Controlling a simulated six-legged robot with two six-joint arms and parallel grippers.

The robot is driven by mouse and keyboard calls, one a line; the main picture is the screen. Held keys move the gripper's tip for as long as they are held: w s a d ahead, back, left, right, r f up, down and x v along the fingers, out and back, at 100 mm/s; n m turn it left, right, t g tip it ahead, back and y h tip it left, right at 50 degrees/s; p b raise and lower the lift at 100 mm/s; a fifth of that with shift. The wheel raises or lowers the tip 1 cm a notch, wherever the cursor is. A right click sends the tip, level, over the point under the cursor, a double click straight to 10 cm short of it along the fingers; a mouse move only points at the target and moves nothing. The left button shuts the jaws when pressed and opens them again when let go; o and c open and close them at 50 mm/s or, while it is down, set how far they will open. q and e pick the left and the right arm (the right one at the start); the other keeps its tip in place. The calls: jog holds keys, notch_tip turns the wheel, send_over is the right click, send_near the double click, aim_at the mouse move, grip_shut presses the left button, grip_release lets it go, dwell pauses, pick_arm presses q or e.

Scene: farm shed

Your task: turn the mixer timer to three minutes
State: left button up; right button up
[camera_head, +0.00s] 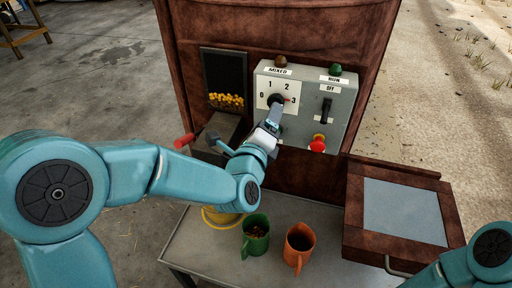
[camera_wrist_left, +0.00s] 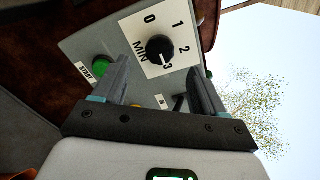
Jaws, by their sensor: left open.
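The timer is a black knob (camera_head: 276,100) on a white dial plate marked 0, 1, 2 and 3 on the grey control box (camera_head: 338,88). In the left wrist view the knob (camera_wrist_left: 159,50) has a pale mark that points toward the 3. My right gripper is out of view.
The box also has a black switch (camera_head: 326,110) and a red button (camera_head: 317,146). A green start button (camera_wrist_left: 102,64) shows in the left wrist view. A green mug (camera_head: 256,242) and an orange mug (camera_head: 299,262) stand on the grey table (camera_head: 205,262) below. A red handle (camera_head: 184,140) sticks out at left.

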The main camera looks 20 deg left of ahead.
pick_arm(q)
jog(key=s+b, duration=0.2)
jog(key=s, duration=0.8)
jog(key=shift+s, duration=0.1)
